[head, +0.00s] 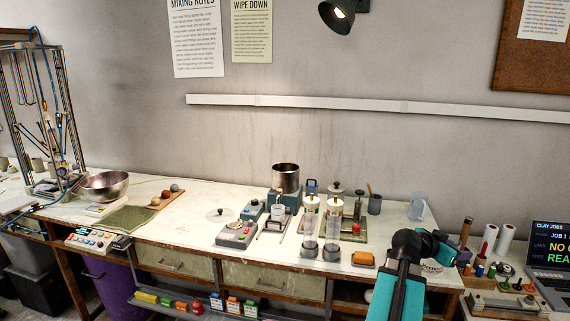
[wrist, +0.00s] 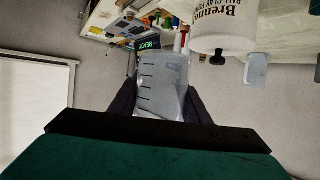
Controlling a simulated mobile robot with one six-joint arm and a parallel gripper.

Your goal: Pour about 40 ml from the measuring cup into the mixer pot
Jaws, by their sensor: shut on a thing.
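My gripper (wrist: 163,108) is shut on the measuring cup (wrist: 163,78), a clear vessel with dark graduation lines, between its two dark fingers in the wrist view. The level inside it is not clear to me. In the head view my arm reaches to the right end of the bench, and I cannot make out the held cup there. The mixer pot (head: 286,180) is a dark, shiny metal pot on a teal base near the middle of the bench. It stands well to the left of my gripper.
A white lettered bucket (head: 432,267) is close to my arm; it also shows in the wrist view (wrist: 222,28). A clear jug (head: 418,207) stands behind. Two clear cylinders (head: 310,222) stand before the pot's right side. A laptop (head: 553,250) is far right.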

